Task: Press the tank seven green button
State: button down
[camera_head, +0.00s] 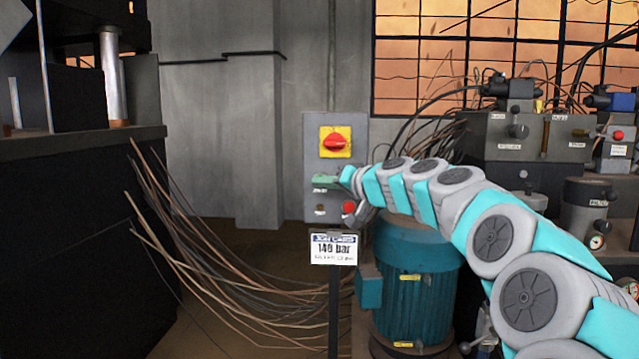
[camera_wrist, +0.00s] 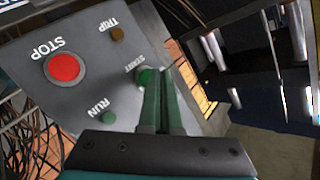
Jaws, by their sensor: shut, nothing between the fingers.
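A grey control panel (camera_head: 312,150) stands on a post and carries a red rotary switch (camera_head: 334,142) on a yellow plate. The wrist view shows the green START button (camera_wrist: 145,76) beside a green RUN lamp (camera_wrist: 109,118), a red STOP button (camera_wrist: 62,67) and a brown TRIP lamp (camera_wrist: 117,35). My gripper (camera_head: 322,180) is shut and empty in front of the panel. In the wrist view its green fingertips (camera_wrist: 163,72) are right at the START button and cover part of it. I cannot tell whether they touch it. No tank seven label is readable.
A sign reading 140 bar (camera_head: 334,249) hangs below the panel. A teal motor (camera_head: 415,285) stands behind and right of the post. Loose cables (camera_head: 215,260) sag at left beside a dark machine (camera_head: 80,240). Hydraulic units (camera_head: 525,140) fill the right.

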jog(key=shift+w, duration=0.45)
dwell(0.7)
jog(key=shift+s, duration=0.1)
jog(key=shift+s+b, duration=0.55)
jog(key=shift+s, duration=0.25)
jog(key=shift+s, duration=0.1)
jog(key=shift+s+a+b, duration=0.1)
jog(key=shift+s+b, duration=0.95)
jog(key=shift+s, duration=1.35)
